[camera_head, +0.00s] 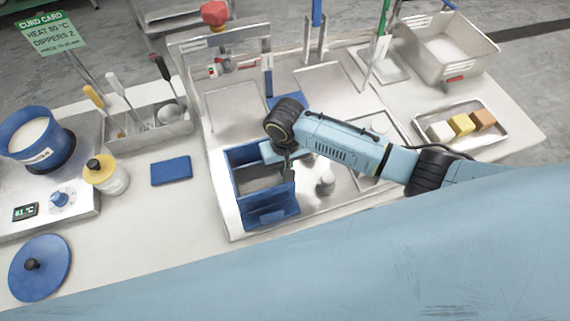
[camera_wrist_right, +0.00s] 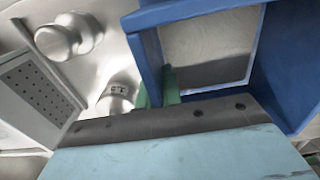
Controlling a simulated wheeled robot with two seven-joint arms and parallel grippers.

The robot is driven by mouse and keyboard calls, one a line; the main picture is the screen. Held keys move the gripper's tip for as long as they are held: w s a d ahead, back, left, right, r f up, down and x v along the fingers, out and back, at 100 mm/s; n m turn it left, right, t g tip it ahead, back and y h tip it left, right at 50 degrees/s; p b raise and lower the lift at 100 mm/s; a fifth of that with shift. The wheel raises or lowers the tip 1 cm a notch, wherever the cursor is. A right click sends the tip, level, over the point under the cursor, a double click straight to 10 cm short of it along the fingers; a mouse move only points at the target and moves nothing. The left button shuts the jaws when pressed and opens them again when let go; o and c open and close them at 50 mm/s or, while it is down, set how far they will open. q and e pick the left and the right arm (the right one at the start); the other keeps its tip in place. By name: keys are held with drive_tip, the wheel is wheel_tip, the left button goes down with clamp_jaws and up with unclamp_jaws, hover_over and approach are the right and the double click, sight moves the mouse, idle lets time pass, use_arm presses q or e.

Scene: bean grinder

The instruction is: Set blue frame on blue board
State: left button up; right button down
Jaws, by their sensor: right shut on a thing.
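The blue frame (camera_head: 232,180) is an open rectangular box shape over the metal tray, with a grey surface visible inside it. It fills the right of the right wrist view (camera_wrist_right: 148,50). My right gripper (camera_head: 288,172) is shut on the frame's right wall; a green finger pad (camera_wrist_right: 170,86) touches the wall in the wrist view. A blue flat piece (camera_head: 284,101) shows partly behind my right wrist; I cannot tell whether it is the blue board. Whether the frame rests on a board is hidden. My left gripper is not in view.
A flat blue rectangle (camera_head: 171,170) lies left of the metal tray (camera_head: 232,222). Small metal weights (camera_head: 325,183) stand right of the frame. A blue pot (camera_head: 38,140), a yellow-capped jar (camera_head: 105,175) and a blue lid (camera_head: 40,268) are at left. A tray of blocks (camera_head: 460,140) is at right.

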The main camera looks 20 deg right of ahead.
drive_tip(key=shift+f, duration=0.2)
drive_tip(key=shift+f, duration=0.35)
drive_tip(key=c, duration=1.6)
unclamp_jaws()
drive_tip(key=shift+o, duration=0.2)
wheel_tip(320, 180, up, 13)
drive_tip(key=shift+r+p, duration=0.1)
drive_tip(key=shift+p, duration=0.6)
